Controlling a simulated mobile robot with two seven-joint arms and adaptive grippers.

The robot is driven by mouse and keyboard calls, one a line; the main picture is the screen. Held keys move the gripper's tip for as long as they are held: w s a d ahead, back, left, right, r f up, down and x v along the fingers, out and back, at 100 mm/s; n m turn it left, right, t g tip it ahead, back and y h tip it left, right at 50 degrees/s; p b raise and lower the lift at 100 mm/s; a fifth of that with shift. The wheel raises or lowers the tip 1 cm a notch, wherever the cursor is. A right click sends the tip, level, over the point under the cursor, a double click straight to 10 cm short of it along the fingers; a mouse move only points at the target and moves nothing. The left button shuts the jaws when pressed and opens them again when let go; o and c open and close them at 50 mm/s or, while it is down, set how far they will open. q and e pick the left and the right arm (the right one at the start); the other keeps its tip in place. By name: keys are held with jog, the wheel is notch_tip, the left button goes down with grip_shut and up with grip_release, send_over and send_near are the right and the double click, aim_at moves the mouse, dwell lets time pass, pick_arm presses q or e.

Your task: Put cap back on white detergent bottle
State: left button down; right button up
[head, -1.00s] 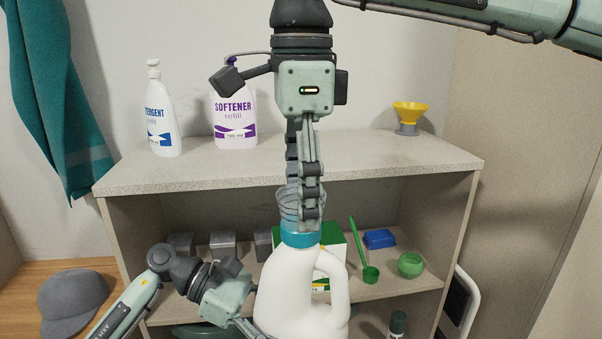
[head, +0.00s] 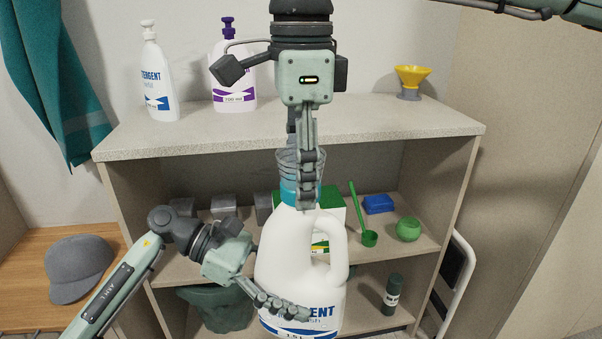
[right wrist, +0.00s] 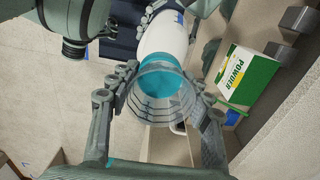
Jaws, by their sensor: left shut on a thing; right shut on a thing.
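The white detergent bottle (head: 290,250) stands upright in front of the shelf unit, with a handle on its right and a teal collar (head: 287,190) on top. My left gripper (head: 290,310) is shut on its lower body, fingers across the label. My right gripper (head: 306,190) points down from above, shut on the clear ribbed cap (head: 288,160). The cap is directly over the teal collar. In the right wrist view the cap (right wrist: 160,108) sits between both fingers, in line with the teal top (right wrist: 165,80). I cannot tell whether it is fully seated.
Behind is a shelf unit (head: 420,135) carrying two pump bottles on the left and a yellow funnel (head: 411,78). Its middle shelf holds a powder box (head: 330,220), a green scoop, a blue block and a green ball-shaped item. A grey cap (head: 78,268) lies on the left bench.

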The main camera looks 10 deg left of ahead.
pick_arm(q)
jog(key=shift+r, duration=0.25)
pick_arm(e)
jog(key=shift+c, duration=0.8)
jog(key=o, duration=1.4)
jog(key=shift+r, duration=0.15)
notch_tip(320, 180, up, 12)
jog(key=shift+w+f, duration=0.1)
jog(key=shift+f, duration=0.05)
